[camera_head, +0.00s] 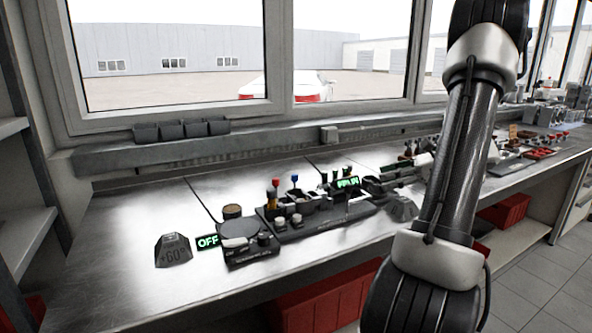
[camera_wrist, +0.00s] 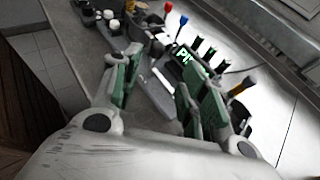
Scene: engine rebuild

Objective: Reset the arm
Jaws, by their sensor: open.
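My arm (camera_head: 462,150) crosses the right side of the head view, in front of the workbench; my gripper is not in that view. In the wrist view my gripper (camera_wrist: 155,85) is open, with its two green-lined fingers apart. No object is held between the fingers. Beyond and below the fingers lies the bench equipment with a lit green display (camera_wrist: 184,57). I cannot tell the exact gap between the fingers and the equipment.
The metal workbench (camera_head: 130,235) runs under the windows. A device with a green "OFF" display (camera_head: 208,241), a dark block (camera_head: 173,250) and a tool station (camera_head: 310,215) stand on it. Red bins (camera_head: 325,300) sit below. The bench's left part is bare.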

